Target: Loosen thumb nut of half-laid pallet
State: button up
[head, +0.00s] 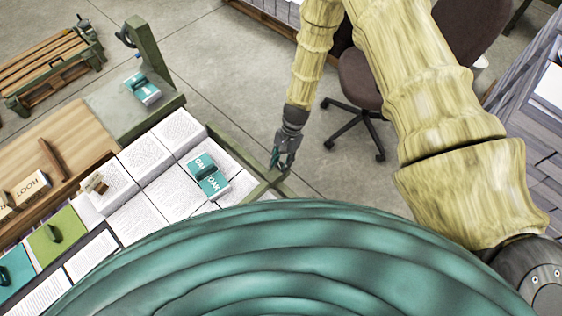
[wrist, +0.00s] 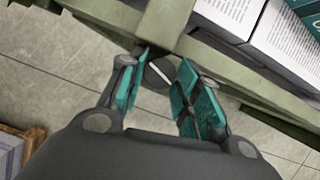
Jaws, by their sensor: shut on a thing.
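My gripper (head: 283,158) reaches down at the right corner of the green frame around the pallet of printed sheet stacks (head: 143,158). In the wrist view its teal-padded fingers (wrist: 160,72) close from both sides on a dark round thumb nut (wrist: 157,74) with a pale line across it. The nut sits at the end of a green frame bar (wrist: 165,22). The fingers partly cover it, and I cannot tell how far it is turned. In the head view the nut is too small and hidden to make out.
Teal OAK blocks (head: 207,176) lie on the sheets. Another teal block (head: 142,88) is on a grey plate. A ROOT block (head: 30,188) lies on the wooden top at left. An office chair (head: 370,82) stands beyond my arm. The floor between is clear.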

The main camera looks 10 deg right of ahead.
jog(key=shift+w+a+f+n+b, duration=0.15)
jog(key=shift+f+n+b, duration=0.1)
jog(key=shift+n+b, duration=0.7)
jog(key=shift+r+n+g+h+b, duration=0.25)
jog(key=shift+n+g+h+b, duration=0.5)
jog(key=shift+n, duration=0.6)
jog(key=o, duration=1)
jog(key=shift+o, duration=0.2)
jog(key=shift+t, duration=0.25)
jog(key=v, duration=1.2)
